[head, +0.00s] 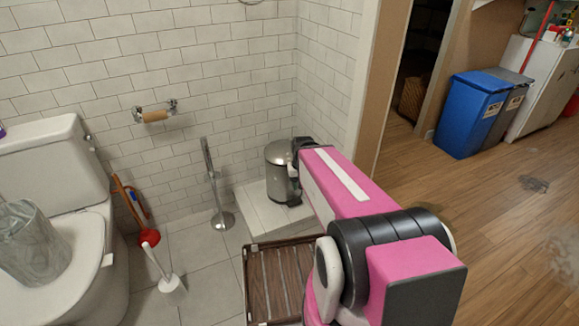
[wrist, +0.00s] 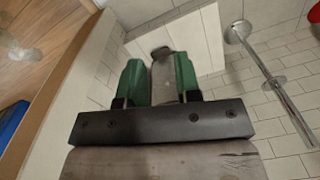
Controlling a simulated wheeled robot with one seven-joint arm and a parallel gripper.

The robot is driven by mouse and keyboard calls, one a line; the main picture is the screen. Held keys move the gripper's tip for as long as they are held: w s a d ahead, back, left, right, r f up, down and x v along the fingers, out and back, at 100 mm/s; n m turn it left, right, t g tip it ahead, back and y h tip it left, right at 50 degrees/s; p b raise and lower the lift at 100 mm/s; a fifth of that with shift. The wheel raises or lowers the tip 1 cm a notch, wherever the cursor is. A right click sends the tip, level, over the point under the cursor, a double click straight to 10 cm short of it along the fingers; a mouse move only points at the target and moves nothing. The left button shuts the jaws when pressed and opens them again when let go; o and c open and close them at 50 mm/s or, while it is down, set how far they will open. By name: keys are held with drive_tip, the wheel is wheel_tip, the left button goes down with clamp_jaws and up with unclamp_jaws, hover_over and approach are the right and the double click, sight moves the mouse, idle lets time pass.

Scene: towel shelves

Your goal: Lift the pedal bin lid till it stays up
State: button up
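The pedal bin (head: 279,174) is a metal cylinder with a grey lid, upright on a raised tiled step by the wall corner in the head view. The lid looks down. My gripper (head: 296,157) is at the bin's upper right side, partly hidden by my pink arm. In the wrist view my gripper (wrist: 161,66) has two green fingers standing apart. A grey, metallic-looking part (wrist: 165,80) with a dark rounded end shows between them, probably part of the bin. I cannot tell whether a finger touches the lid.
A chrome stand (head: 212,185) is left of the bin; it also shows in the wrist view (wrist: 270,75). A wooden slatted rack (head: 272,285) lies in front. The toilet (head: 75,270), brush (head: 170,285) and red plunger (head: 148,237) are at left. Wooden floor at right is mostly clear.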

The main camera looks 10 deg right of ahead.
drive_tip(key=w+a+f+m+t+y, duration=0.3)
drive_tip(key=w+f+y, duration=0.6)
drive_tip(key=w, duration=0.3)
drive_tip(key=w+d+f+m+t+y, duration=0.1)
drive_tip(key=w+d+f+m+t, duration=0.25)
drive_tip(key=w+d+t, duration=0.25)
drive_tip(key=w+d+f+m+t, duration=0.3)
drive_tip(key=w+d+m+t, duration=0.1)
drive_tip(key=w+d+t, duration=0.15)
drive_tip(key=x, duration=0.7)
drive_tip(key=shift+w+d, duration=0.1)
drive_tip(key=shift+d, duration=0.05)
clamp_jaws()
